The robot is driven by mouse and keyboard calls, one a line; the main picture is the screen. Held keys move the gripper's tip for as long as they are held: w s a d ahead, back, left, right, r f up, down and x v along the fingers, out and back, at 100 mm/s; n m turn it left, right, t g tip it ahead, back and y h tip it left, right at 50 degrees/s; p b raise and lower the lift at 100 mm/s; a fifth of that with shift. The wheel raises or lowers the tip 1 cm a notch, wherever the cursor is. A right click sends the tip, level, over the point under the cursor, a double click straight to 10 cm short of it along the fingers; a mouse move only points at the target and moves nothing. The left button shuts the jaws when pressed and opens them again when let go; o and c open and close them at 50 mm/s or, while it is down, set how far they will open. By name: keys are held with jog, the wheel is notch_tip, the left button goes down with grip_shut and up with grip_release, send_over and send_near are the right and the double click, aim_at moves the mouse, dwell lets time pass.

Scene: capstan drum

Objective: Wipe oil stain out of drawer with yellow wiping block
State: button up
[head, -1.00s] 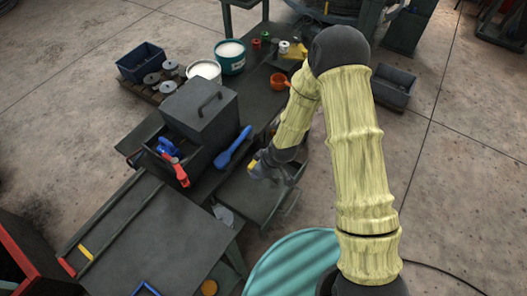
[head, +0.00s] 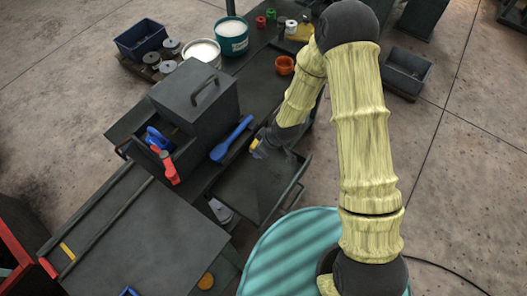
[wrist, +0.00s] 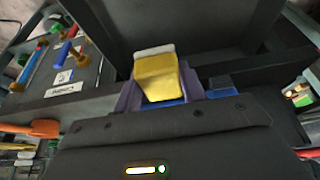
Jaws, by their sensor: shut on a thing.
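My gripper (head: 259,149) is shut on the yellow wiping block (wrist: 157,80). In the wrist view the block sits between the bluish fingers, with a pale strip along its far edge. In the head view the gripper is at the far edge of the open grey drawer (head: 250,186), near the bench top. I cannot tell whether the block touches any surface. The dark drawer floor is mostly exposed in the head view. I cannot make out a clear oil stain on it; part of the drawer's far side is hidden by my gripper and wrist.
A dark box (head: 195,95) with a handle stands left of the drawer, with blue and red tools in front. A blue scoop-like tool (head: 232,138) lies beside the gripper. An orange cup (head: 285,65) stands farther back. A teal drum (head: 290,250) is in front.

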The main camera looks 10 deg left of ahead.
jog(key=shift+w+f+b, duration=0.2)
jog(key=shift+f+b, duration=0.75)
jog(key=shift+f, duration=0.2)
jog(key=shift+w+f+b, duration=0.2)
jog(key=shift+f+b, duration=0.75)
jog(key=shift+f, duration=0.15)
